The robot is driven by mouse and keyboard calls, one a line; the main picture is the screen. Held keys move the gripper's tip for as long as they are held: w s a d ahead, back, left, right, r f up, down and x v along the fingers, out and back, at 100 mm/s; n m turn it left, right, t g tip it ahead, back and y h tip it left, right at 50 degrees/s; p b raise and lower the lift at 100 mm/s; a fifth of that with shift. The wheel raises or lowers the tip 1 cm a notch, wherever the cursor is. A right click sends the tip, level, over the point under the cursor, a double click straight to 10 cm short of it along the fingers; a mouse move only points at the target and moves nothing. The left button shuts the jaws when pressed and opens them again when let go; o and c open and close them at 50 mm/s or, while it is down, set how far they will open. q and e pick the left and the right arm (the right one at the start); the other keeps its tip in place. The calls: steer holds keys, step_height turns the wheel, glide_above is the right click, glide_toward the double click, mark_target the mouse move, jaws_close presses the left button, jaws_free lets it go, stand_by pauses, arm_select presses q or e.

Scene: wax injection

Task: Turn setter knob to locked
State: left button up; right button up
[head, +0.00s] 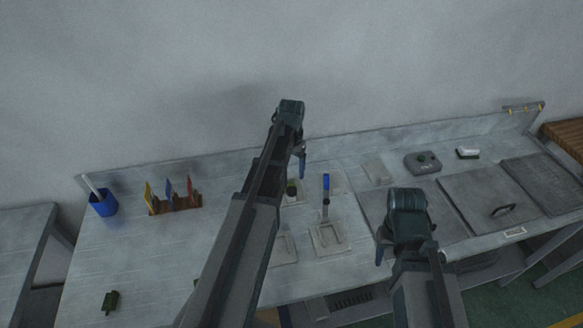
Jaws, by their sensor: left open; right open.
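I cannot tell for sure which part is the setter knob. A small dark round piece (292,190) on a pale plate shows just right of my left forearm, partly hidden by it. A dark grey box (421,163) with small round features on top stands at the back right of the bench. My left gripper (301,165) hangs above the back of the bench, near the dark round piece in the picture, and is open. My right gripper (382,252) is open above the front of the bench, left of the grey lids. Neither holds anything visible.
A blue cup (103,203) and a wooden rack (175,204) of coloured tools stand left. A brush (467,153) lies back right, near a lid with a handle (489,206). The left bench is mostly clear.

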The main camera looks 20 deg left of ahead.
arm_select(q)
step_height(320, 180, up, 4)
steer(key=shift+f+p, duration=0.2)
steer(key=shift+p, duration=1)
arm_select(e)
step_height(320, 180, up, 4)
steer(key=shift+f, duration=0.15)
steer(key=shift+f, duration=0.1)
